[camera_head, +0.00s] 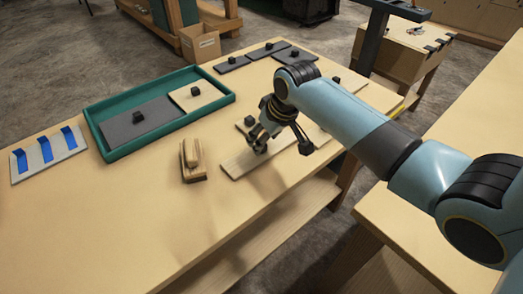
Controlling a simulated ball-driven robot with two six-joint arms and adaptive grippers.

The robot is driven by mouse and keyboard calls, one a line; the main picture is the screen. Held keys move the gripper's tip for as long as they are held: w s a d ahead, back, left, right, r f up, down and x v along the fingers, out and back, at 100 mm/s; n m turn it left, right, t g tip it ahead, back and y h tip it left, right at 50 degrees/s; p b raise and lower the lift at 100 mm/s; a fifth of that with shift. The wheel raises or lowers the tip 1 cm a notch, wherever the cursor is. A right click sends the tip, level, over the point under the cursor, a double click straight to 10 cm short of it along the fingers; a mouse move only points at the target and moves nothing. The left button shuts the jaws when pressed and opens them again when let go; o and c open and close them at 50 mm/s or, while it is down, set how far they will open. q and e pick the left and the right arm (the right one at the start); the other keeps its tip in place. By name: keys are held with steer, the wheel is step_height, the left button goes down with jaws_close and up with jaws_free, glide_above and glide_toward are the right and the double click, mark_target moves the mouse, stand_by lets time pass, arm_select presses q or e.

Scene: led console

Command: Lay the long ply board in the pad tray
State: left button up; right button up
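The long ply board (238,164) is a pale flat strip lying on the table, right of the tray. My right gripper (282,147) is over this board, its dark fingers spread apart with nothing seen between them. My arm hides much of the board's far part, and I cannot tell whether a fingertip touches it. The green-rimmed tray (127,152) lies left of it. It holds a dark grey board (160,112) with a black knob and a smaller ply board (207,97) with a black knob. My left gripper is out of view.
A small wooden block stand (191,165) stands between tray and board. A pale panel with blue strips (30,166) lies at the left. Several dark knobbed boards (233,64) lie at the back. The table's front left is clear.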

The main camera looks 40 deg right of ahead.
steer(key=x, duration=0.3)
jaws_close()
stand_by(0.3)
